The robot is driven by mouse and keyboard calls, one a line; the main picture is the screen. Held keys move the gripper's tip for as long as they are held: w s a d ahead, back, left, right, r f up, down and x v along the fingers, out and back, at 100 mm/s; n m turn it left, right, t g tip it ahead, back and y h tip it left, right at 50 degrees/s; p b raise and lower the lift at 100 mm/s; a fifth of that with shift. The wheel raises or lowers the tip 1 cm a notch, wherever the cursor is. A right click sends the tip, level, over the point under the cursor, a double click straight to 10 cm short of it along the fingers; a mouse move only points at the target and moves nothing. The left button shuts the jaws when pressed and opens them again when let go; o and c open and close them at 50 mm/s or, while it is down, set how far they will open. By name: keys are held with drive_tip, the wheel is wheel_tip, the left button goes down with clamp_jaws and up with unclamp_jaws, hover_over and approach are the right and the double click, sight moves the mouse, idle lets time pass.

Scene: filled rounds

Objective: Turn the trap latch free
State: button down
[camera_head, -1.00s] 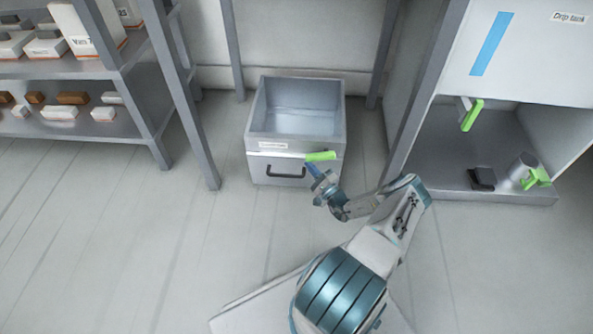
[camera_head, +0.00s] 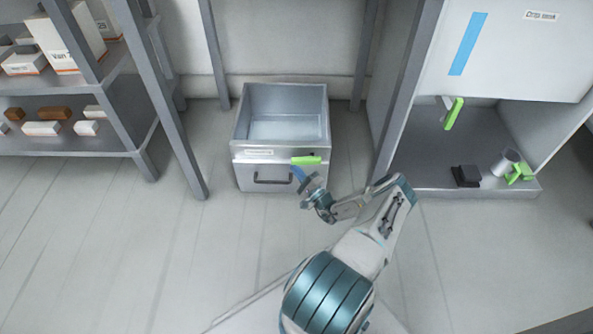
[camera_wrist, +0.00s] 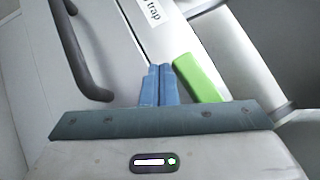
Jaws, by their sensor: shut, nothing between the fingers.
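The trap is a grey open-topped metal box (camera_head: 238,130) on the floor. A label (camera_wrist: 154,14) on its front ends in "trap" in the wrist view. A bright green latch (camera_head: 306,160) lies about level across the upper right of the box front. It also shows in the wrist view (camera_wrist: 198,78), just right of my blue fingers. My gripper (camera_head: 297,172) is shut and empty, just below the latch's left part. In the wrist view, its fingertips (camera_wrist: 159,70) lie close beside the latch. I cannot tell whether they touch it.
A black handle (camera_head: 272,181) sits below the label. Grey posts (camera_head: 160,95) flank the box, and a shelf (camera_head: 75,145) stands at left. At right, a cabinet (camera_head: 510,50) has another green lever (camera_head: 453,113) and a cup (camera_head: 503,163). The floor in front is clear.

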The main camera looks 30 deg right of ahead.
drive_tip(key=p+v, duration=0.3)
drive_tip(key=v, duration=1)
drive_tip(key=shift+s+f, duration=0.2)
drive_tip(key=shift+s, duration=0.15)
drive_tip(key=shift+d+r, duration=0.1)
